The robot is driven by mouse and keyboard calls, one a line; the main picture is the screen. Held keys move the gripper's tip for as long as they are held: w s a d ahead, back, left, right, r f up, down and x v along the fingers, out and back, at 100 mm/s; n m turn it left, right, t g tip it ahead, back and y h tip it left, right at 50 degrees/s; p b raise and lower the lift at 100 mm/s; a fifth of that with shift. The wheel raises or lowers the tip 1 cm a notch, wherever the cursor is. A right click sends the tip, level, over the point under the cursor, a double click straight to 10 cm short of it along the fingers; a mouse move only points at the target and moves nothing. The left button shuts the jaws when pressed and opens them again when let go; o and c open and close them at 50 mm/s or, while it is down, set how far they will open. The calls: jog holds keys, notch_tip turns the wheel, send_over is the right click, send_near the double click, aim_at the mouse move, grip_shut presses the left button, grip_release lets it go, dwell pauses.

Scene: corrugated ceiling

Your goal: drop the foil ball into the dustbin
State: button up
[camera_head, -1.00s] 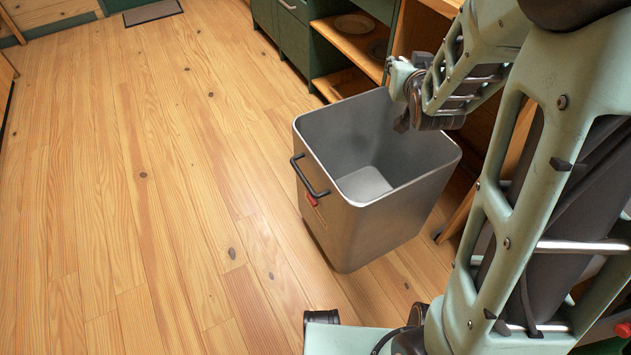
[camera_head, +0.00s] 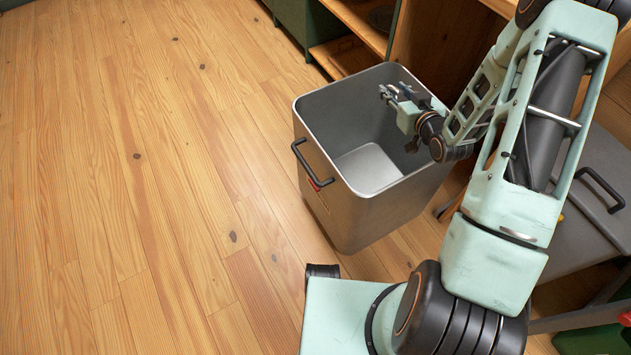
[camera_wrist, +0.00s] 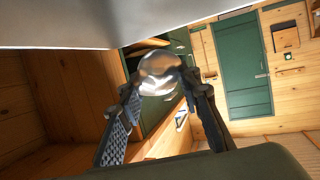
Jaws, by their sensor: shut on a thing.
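The dustbin (camera_head: 345,205) is a grey metal box with an open top and a black handle on its left side. It stands upright on the wooden floor, and the part of its inside that shows looks empty. My gripper (camera_head: 386,92) is over the bin's opening, towards its back right. In the wrist view, my gripper (camera_wrist: 158,92) is shut on the shiny silver foil ball (camera_wrist: 159,70), held between its two fingertips. In the head view I cannot make out the ball.
Wooden shelves and green cabinets (camera_head: 290,20) stand behind the bin. A grey case or seat with a black handle (camera_head: 590,165) is at the right. The plank floor left of the bin (camera_head: 130,190) is clear. The wrist view also shows a green door (camera_wrist: 240,65).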

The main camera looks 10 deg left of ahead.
jog(key=shift+s+a+f, duration=0.1)
jog(key=shift+s+f, duration=0.05)
jog(key=shift+f, duration=0.35)
jog(key=shift+s+a+f, duration=0.1)
jog(key=shift+s+f, duration=0.05)
jog(key=shift+f, duration=0.3)
notch_tip(320, 180, down, 6)
jog(key=b, duration=0.3)
jog(key=shift+d+r, duration=0.1)
jog(key=shift+r, duration=0.05)
jog(key=o, duration=0.9)
jog(key=shift+c, duration=0.2)
jog(key=shift+r, duration=0.15)
notch_tip(320, 180, up, 10)
jog(key=shift+f, duration=0.1)
